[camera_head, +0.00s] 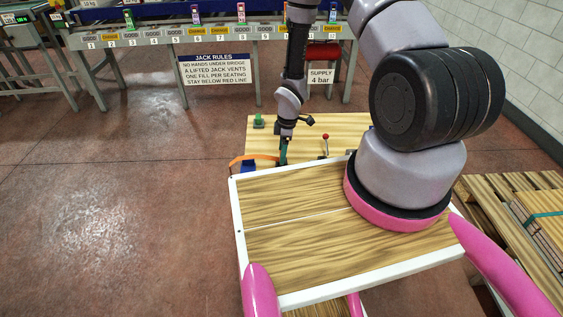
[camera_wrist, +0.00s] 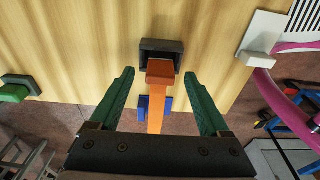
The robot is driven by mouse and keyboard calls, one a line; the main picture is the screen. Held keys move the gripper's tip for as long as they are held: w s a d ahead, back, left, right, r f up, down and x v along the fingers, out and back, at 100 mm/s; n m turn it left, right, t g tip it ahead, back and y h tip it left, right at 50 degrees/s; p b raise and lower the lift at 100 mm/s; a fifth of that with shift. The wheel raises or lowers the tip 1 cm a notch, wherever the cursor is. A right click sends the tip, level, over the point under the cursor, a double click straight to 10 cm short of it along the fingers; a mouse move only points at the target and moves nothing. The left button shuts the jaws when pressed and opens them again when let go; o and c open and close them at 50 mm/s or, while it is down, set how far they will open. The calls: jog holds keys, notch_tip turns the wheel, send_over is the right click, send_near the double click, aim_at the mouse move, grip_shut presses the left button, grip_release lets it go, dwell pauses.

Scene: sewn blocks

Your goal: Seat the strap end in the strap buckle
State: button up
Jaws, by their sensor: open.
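In the wrist view, the orange strap end (camera_wrist: 160,72) is a blocky tip on an orange strap running toward my gripper. It lines up with the dark strap buckle (camera_wrist: 161,45) and covers the lower part of its opening. I cannot tell how far inside it sits. My gripper (camera_wrist: 159,76) is open, its green fingers on either side of the strap with clear gaps. In the head view, my gripper (camera_head: 284,152) is low over the far wooden bench, and the orange strap (camera_head: 255,157) arches to its left. The buckle is not clear there.
A blue block (camera_head: 248,168) lies under the strap. A green block (camera_head: 258,122) and a red-knobbed lever (camera_head: 325,138) stand on the bench (camera_head: 345,122). A white plate with a block (camera_wrist: 262,42) is at right in the wrist view. A pallet (camera_head: 515,195) stands far right.

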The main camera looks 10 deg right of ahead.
jog(key=shift+a+f, duration=0.15)
jog(key=shift+f, duration=0.6)
grip_shut()
jog(key=shift+r, duration=0.15)
